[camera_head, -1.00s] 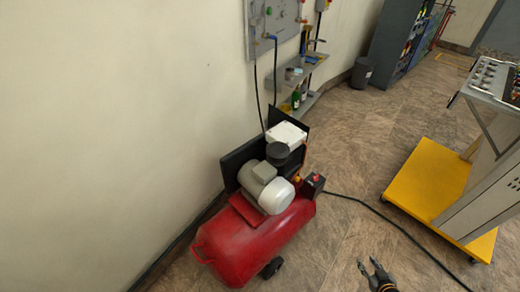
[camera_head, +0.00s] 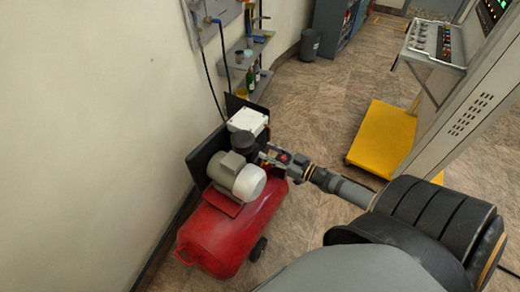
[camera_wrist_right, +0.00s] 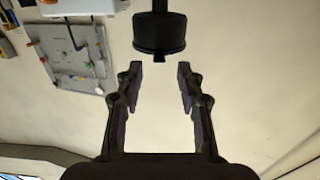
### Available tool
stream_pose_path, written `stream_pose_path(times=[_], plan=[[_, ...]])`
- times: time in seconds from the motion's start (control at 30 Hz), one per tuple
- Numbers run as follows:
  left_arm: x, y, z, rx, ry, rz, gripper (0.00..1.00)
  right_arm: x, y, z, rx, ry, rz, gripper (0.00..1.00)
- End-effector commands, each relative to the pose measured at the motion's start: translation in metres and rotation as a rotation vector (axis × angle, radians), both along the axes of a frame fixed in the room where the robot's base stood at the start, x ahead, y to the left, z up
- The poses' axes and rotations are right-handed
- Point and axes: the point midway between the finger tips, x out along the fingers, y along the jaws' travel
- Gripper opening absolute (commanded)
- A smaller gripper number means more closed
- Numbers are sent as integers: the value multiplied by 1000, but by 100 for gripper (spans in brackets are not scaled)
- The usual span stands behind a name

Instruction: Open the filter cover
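The compressor (camera_head: 225,228) is a red tank with a grey motor (camera_head: 238,177), standing on the floor by the wall. The black round filter (camera_head: 242,143) sits behind the motor and beside a white box (camera_head: 248,121); I take its black cap as the cover. My right gripper (camera_head: 264,155) is just right of the filter in the head view. In the right wrist view the gripper (camera_wrist_right: 157,72) is open and empty, and the black filter (camera_wrist_right: 160,35) lies just beyond the gap between its fingertips. My left gripper is not in view.
Black upright plates (camera_head: 203,160) stand behind the compressor, close to the wall. A wall panel (camera_head: 213,10) and small shelves with bottles (camera_head: 249,80) are farther back. A grey console on a yellow base (camera_head: 384,140) stands right. Floor between is mostly clear.

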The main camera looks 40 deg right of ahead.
Motion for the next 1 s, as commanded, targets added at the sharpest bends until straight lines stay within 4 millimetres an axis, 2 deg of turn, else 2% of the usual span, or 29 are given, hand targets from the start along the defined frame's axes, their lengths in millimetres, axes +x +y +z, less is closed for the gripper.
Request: stream_pose_path(times=[0.1,0.2,0.57,0.83,1.0], plan=[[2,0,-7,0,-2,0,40,21,8,-1,1,-3,-4,38],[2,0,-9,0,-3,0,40,31,12,-1,0,-1,-2,38],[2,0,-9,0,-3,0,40,37,15,-1,-1,3,-3,38],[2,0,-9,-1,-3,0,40,37,15,-1,-1,2,-2,1],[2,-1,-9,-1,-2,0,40,37,15,-1,-1,2,-2,0]])
